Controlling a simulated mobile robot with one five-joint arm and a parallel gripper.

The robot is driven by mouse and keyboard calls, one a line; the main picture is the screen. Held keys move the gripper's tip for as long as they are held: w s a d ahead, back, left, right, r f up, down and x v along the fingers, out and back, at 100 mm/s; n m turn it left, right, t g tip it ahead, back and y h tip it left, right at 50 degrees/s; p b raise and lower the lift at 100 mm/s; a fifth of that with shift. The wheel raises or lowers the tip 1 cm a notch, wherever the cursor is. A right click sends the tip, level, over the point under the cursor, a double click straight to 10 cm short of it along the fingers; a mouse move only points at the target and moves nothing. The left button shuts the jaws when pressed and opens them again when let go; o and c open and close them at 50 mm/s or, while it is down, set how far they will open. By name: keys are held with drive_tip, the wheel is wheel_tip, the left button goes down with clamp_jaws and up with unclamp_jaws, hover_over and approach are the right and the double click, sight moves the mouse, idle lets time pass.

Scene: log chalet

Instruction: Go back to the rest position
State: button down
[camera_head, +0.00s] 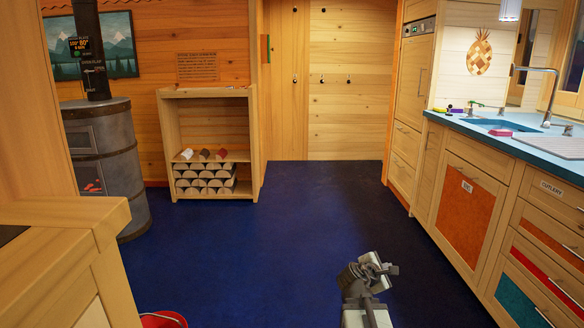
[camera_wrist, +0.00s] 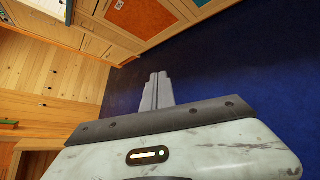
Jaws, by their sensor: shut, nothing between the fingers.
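My gripper (camera_head: 376,270) shows at the bottom of the head view, right of the middle, above the dark blue floor (camera_head: 270,240). It is apart from the counter and the cabinets. In the wrist view my gripper (camera_wrist: 159,78) has its two fingers together, with nothing between them. The wrist view is tilted, with the floor (camera_wrist: 240,75) behind the fingers and cabinet fronts along the top.
A counter (camera_head: 494,136) with a sink (camera_head: 497,124) and drawers runs along the right. A dark stove (camera_head: 105,160) and a wooden shelf (camera_head: 255,150) with logs stand at left. A red bucket (camera_head: 163,320) is at bottom left. The middle floor is clear.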

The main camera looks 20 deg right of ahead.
drive_tip(key=a+f+m+g+y, duration=0.1)
drive_tip(key=a+f+m+y, duration=0.25)
drive_tip(key=a, duration=0.65)
drive_tip(key=a+f+m+g+y, duration=0.15)
drive_tip(key=a+f, duration=0.25)
drive_tip(key=a, duration=0.6)
drive_tip(key=s+a+f+m+g+y, duration=0.2)
drive_tip(key=s+a+f+m+y, duration=0.1)
drive_tip(key=s+a+m, duration=0.3)
drive_tip(key=s+a+f+m+g+y, duration=0.2)
drive_tip(key=s+a+m+y, duration=0.15)
drive_tip(key=a, duration=0.45)
wheel_tip(320, 180, up, 38)
drive_tip(key=m+p, duration=0.1)
drive_tip(key=p, duration=3.7)
drive_tip(key=shift+w+f+p, duration=0.2)
drive_tip(key=shift+w+p, duration=0.1)
drive_tip(key=shift+a, duration=0.1)
